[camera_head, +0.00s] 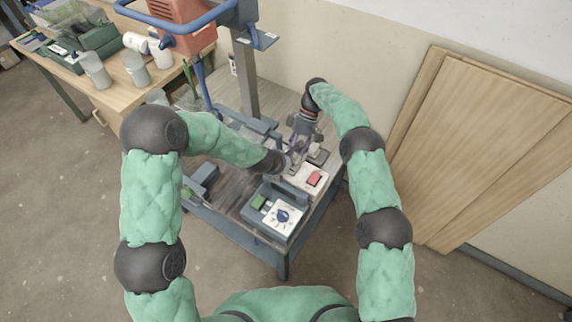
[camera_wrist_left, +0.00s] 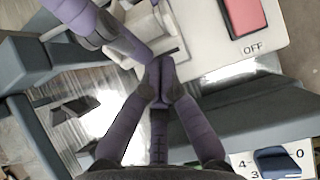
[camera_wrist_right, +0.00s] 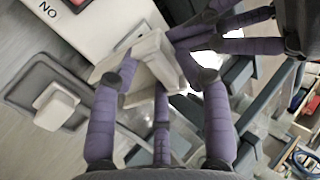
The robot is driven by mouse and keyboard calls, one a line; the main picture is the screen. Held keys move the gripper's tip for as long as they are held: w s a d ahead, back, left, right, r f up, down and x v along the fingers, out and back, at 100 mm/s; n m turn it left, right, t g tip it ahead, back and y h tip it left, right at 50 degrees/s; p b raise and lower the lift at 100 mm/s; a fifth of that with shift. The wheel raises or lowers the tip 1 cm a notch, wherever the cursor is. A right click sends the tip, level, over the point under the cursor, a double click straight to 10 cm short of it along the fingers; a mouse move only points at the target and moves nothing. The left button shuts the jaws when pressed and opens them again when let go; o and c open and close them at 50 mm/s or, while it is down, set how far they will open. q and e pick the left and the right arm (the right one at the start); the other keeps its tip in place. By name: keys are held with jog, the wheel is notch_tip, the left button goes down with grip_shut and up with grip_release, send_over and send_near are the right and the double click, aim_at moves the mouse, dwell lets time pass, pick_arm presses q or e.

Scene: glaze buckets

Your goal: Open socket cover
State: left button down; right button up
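The white socket (camera_wrist_right: 142,70) sits on the side of the pale switch box, with its white cover standing out; it also shows in the left wrist view (camera_wrist_left: 158,32). My right gripper (camera_wrist_right: 166,76) has its purple fingers spread around the socket's near side; I cannot tell whether they touch it. In the head view my right gripper (camera_head: 297,142) comes down from behind the box. My left gripper (camera_wrist_left: 160,78) has its fingertips together, close beside the socket, with nothing visible between them. In the head view it is small and partly hidden (camera_head: 287,162).
The switch box carries a red button (camera_head: 314,178) marked OFF. A dial box (camera_head: 280,218) stands nearer on the workbench. A grey plate with a white block (camera_wrist_right: 54,106) lies beside the socket. The machine column (camera_head: 245,75) stands behind left; wooden boards (camera_head: 480,140) lean right.

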pick_arm(q)
jog(key=shift+w+r, duration=0.1)
jog(key=shift+w, duration=0.1)
pick_arm(e)
jog(key=shift+s+a+f, duration=0.1)
jog(key=shift+s+f, duration=0.05)
jog(key=shift+s, duration=0.05)
